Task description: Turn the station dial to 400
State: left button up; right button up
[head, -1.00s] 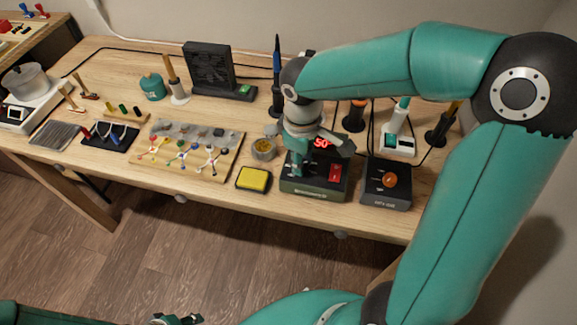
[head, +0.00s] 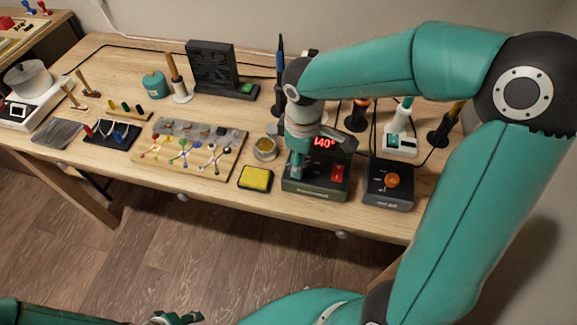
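The station (head: 318,188) is a dark green box near the table's front edge, with a red lit display (head: 325,142) and a red switch (head: 338,172). The display's visible digits read about "40°", with the left part hidden behind my gripper. My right gripper (head: 298,172) points down at the left side of the station's face, where the dial is hidden behind it. I cannot tell whether its fingers are closed on the dial. My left gripper (head: 176,318) shows only in part at the bottom edge, away from the table.
A yellow sponge (head: 256,178) and a brass-filled cup (head: 265,149) stand left of the station. A dark box with an orange knob (head: 392,181) is close on the right. A board with coloured wires (head: 190,150) lies further left.

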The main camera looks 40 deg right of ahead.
jog(key=shift+s+d, duration=0.1)
notch_tip(320, 180, up, 12)
jog(key=shift+s+a, duration=0.2)
jog(key=shift+a, duration=0.1)
dwell(0.3)
jog(key=shift+f, duration=0.1)
dwell(0.3)
